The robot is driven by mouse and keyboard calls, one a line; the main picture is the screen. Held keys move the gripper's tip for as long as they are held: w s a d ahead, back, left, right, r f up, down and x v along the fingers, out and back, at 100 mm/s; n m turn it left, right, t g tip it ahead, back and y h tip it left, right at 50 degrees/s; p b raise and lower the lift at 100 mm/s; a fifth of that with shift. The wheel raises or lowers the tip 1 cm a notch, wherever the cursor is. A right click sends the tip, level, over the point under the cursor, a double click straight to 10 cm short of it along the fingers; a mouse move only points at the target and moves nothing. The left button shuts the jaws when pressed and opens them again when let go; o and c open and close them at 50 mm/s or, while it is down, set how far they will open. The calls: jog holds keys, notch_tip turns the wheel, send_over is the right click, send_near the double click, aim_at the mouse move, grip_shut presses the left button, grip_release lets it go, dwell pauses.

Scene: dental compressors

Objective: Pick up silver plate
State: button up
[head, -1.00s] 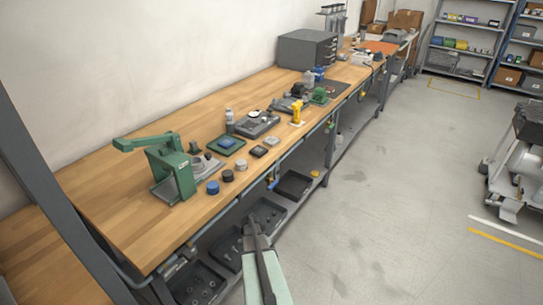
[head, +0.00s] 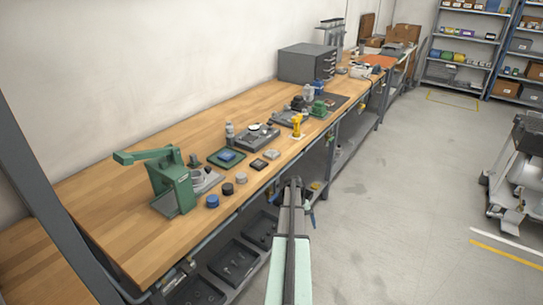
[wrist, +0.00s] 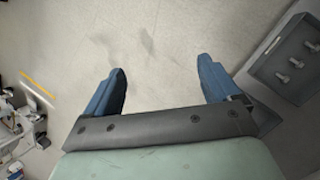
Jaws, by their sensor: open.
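A small light-grey square plate (head: 271,154), which looks like the silver plate, lies flat near the front edge of the wooden bench. A similar, darker square piece (head: 258,164) lies just to its left and nearer. My gripper shows in the wrist view (wrist: 162,66) with its two blue fingers wide apart and nothing between them. Below it is bare concrete floor. In the head view my arm reaches up in front of the bench, and its end is off the bench edge, to the right of and below the plate. The plate is not in the wrist view.
Round pucks, blue (head: 212,201), black (head: 227,189) and grey (head: 241,178), stand left of the plates. A green press (head: 172,185), a green tray (head: 226,158) and a yellow tool (head: 297,126) are also on the bench. Dark bins (head: 233,260) sit on the lower shelf.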

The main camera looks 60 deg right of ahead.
jog(key=w+d+r+m+t, duration=0.1)
jog(key=w+r+m, duration=0.25)
jog(key=r, duration=1.15)
jog(key=w+r+m+t, duration=0.2)
jog(key=w+r, duration=0.2)
jog(key=r, duration=1)
jog(key=w+d+r+m+t+h, duration=0.1)
jog(key=w+d+r, duration=0.1)
jog(key=w+r, duration=0.45)
jog(key=w+d+r+m+t+h, duration=0.1)
jog(key=w+d+r+m, duration=0.15)
jog(key=w+r, duration=0.4)
jog(key=n, duration=0.1)
send_over(272, 153)
jog(key=f, duration=0.5)
jog(key=d+f, duration=0.1)
jog(key=f, duration=0.1)
jog(key=shift+s+f, duration=0.2)
jog(key=shift+w+a+f, duration=0.15)
jog(key=shift+a+f, duration=0.05)
jog(key=shift+f, duration=1.1)
jog(key=shift+w+a+f, duration=0.1)
jog(key=shift+a+f, duration=0.05)
jog(key=shift+f, duration=1.15)
jog(key=c, duration=1.2)
jog(key=shift+r, duration=0.1)
